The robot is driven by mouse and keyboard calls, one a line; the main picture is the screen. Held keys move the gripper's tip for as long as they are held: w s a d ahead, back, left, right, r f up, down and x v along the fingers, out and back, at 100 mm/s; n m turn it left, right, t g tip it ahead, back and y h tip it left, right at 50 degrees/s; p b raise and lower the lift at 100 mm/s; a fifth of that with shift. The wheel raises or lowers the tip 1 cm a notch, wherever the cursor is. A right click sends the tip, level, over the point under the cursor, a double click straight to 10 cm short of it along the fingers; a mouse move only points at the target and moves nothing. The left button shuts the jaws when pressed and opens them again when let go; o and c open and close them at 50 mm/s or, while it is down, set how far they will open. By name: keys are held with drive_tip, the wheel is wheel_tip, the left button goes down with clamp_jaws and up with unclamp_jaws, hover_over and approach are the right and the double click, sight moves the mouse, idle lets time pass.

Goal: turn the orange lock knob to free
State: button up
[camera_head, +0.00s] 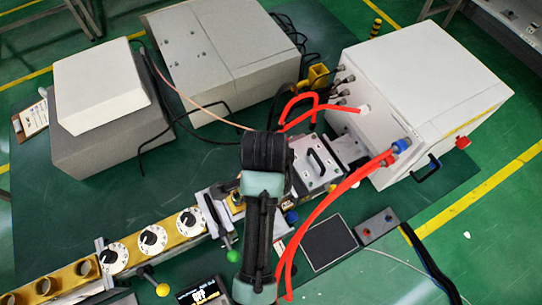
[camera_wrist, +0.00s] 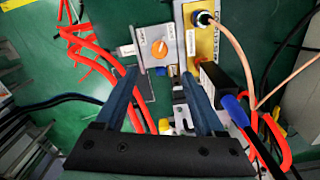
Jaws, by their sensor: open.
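The orange lock knob (camera_wrist: 159,48) shows in the wrist view on a grey metal plate (camera_wrist: 149,33) with small printed marks I cannot read. A light slot line runs across the knob's face. My gripper (camera_wrist: 160,76) is open, its two dark fingers spread wide below the knob in the picture. The knob lies just beyond the fingertips and between their lines. Nothing is between the fingers' grip, and I see no contact with the knob. In the head view I cannot make out the knob; my arm covers part of the waveguide bench.
A gold block (camera_wrist: 201,40) with a cable connector stands right of the knob. Red hoses (camera_wrist: 88,45) run at the left. In the head view, a white cabinet (camera_head: 430,85) stands right and a row of dials (camera_head: 153,238) sits lower left.

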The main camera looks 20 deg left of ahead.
drive_tip(key=f, duration=1.1)
drive_tip(key=shift+s+p, duration=0.25)
drive_tip(key=shift+p, duration=0.05)
drive_tip(key=shift+w+f, duration=0.1)
drive_tip(key=shift+f, duration=0.25)
clamp_jaws()
